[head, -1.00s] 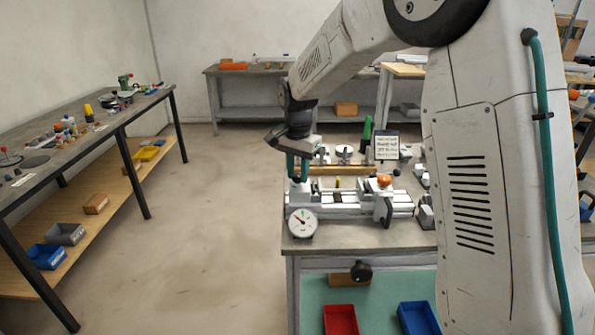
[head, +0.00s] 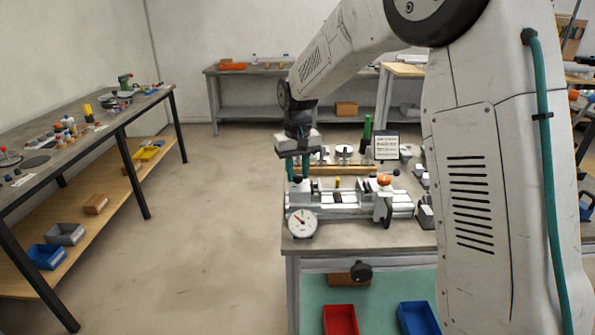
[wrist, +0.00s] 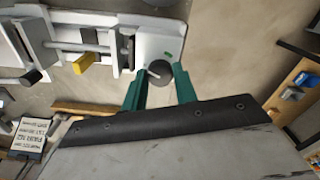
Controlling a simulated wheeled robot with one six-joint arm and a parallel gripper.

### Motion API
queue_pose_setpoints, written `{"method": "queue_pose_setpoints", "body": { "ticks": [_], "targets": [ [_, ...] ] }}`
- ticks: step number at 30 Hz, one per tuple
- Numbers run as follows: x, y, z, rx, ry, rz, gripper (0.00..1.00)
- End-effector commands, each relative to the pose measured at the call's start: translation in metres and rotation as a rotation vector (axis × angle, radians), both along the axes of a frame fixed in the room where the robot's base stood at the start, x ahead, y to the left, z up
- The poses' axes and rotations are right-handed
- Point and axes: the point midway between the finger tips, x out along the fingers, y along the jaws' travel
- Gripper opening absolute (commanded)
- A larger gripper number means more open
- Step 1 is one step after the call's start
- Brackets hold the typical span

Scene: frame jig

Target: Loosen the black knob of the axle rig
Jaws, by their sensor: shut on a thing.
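The axle rig (head: 345,205) is a long pale grey fixture with rails on the bench, and it also shows at the upper left of the wrist view (wrist: 85,38). The black knob (wrist: 159,73) is a dark round piece with a pale bar across it, at the rig's end in the wrist view. My gripper (wrist: 160,76) has teal fingers shut on this knob, one on each side.
A dial gauge (head: 302,223) stands at the rig's front left, near the bench edge. An orange ball (head: 384,180) tops the rig's right part. A printed sign (head: 387,146) and a green upright piece (head: 367,134) stand behind. Another black knob (head: 361,271) sits below the bench edge.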

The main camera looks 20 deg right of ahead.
Motion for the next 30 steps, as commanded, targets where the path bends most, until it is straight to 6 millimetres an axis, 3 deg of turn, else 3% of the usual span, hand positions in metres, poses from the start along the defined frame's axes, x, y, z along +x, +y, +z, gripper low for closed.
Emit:
{"method": "queue_pose_setpoints", "body": {
  "ticks": [13,30],
  "targets": [
    [0.0016,0.0004,0.0018,0.001,-0.006,0.283,0.06],
    [0.0019,0.0005,0.0021,0.000,-0.007,0.350,0.06]
  ]
}}
